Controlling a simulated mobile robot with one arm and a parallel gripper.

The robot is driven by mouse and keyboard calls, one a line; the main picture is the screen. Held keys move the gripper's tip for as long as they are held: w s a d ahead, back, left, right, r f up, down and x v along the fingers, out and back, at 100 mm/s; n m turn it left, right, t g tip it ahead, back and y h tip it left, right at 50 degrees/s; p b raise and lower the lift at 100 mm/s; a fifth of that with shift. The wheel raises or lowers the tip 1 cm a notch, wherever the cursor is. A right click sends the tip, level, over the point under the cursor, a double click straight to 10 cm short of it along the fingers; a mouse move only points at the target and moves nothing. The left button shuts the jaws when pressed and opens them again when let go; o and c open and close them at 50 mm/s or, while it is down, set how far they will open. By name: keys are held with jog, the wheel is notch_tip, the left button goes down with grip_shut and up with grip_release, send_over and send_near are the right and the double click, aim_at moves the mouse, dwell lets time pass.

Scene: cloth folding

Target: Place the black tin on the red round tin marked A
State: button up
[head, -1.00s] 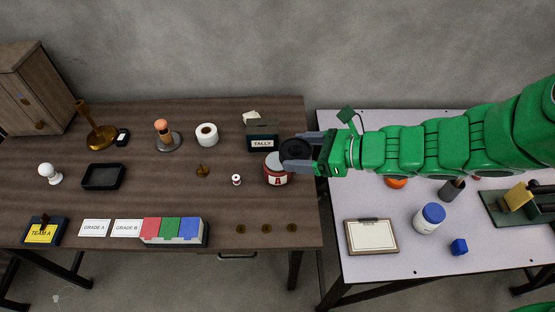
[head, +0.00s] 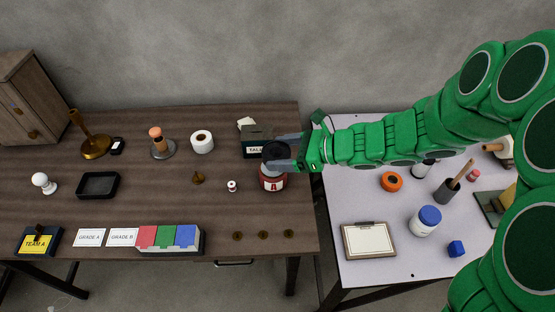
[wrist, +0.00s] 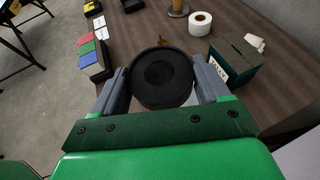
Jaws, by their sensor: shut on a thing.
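The black tin (wrist: 163,77) is a dark round tin held between the two grey fingers of my gripper (wrist: 163,88) in the wrist view. In the head view my gripper (head: 283,152) is shut on the black tin (head: 275,150), which appears over the top of the red round tin (head: 272,180) marked A. The red tin stands near the right edge of the brown table. The black tin hides most of its lid, and I cannot tell whether the two touch. In the wrist view the red tin is mostly hidden under the black tin.
The tally box (head: 257,144) stands close behind the tins. A small red-and-white spool (head: 232,186) is to the left. Brass discs (head: 263,236) lie in front. A paper roll (head: 202,141) stands further left. The pale table (head: 330,180) to the right holds a clipboard (head: 369,241).

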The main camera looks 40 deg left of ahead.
jog(key=shift+w+a+f, duration=0.5)
jog(key=shift+a+f, duration=0.2)
jog(key=shift+f, duration=0.35)
jog(key=shift+w+a+f, duration=0.45)
jog(key=shift+a+f, duration=0.2)
jog(key=shift+f, duration=0.35)
jog(key=shift+w+a+f, duration=0.5)
jog(key=shift+a+f, duration=0.2)
jog(key=shift+f, duration=1.7)
jog(key=shift+f, duration=0.15)
jog(key=o, duration=1.3)
jog(key=shift+d+r, duration=0.15)
jog(key=shift+r, duration=0.1)
jog(key=v, duration=1.1)
jog(key=shift+w+d+r, duration=0.2)
jog(key=shift+d, duration=0.1)
